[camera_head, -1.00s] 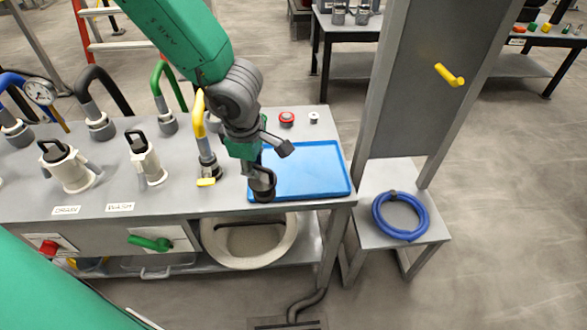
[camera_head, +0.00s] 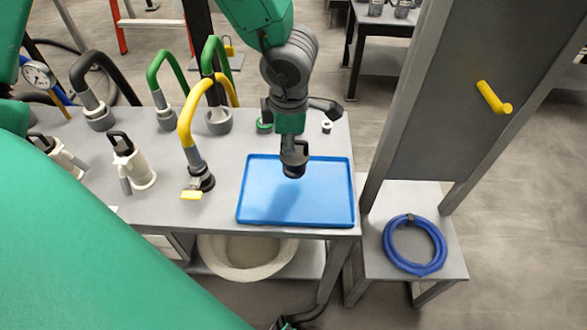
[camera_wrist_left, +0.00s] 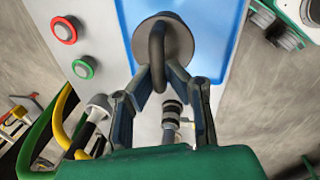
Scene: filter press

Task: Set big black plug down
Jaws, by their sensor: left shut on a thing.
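The big black plug (camera_head: 294,168) is a dark round cap with a loop handle, over the back part of the blue tray (camera_head: 260,215). A soft shadow lies on the tray in front of it, so it seems to hang a little above the surface; the exact gap is hard to tell. My left gripper (camera_head: 291,143) points down and is shut on the plug's handle. The left wrist view shows both fingers (camera_wrist_left: 160,74) pinching the loop of the plug (camera_wrist_left: 178,40), with its disc beyond.
A yellow hose fitting (camera_head: 186,125) stands left of the tray, with a white coupling (camera_head: 140,172) further left. A grey post rises to the right. The tray's front half is free.

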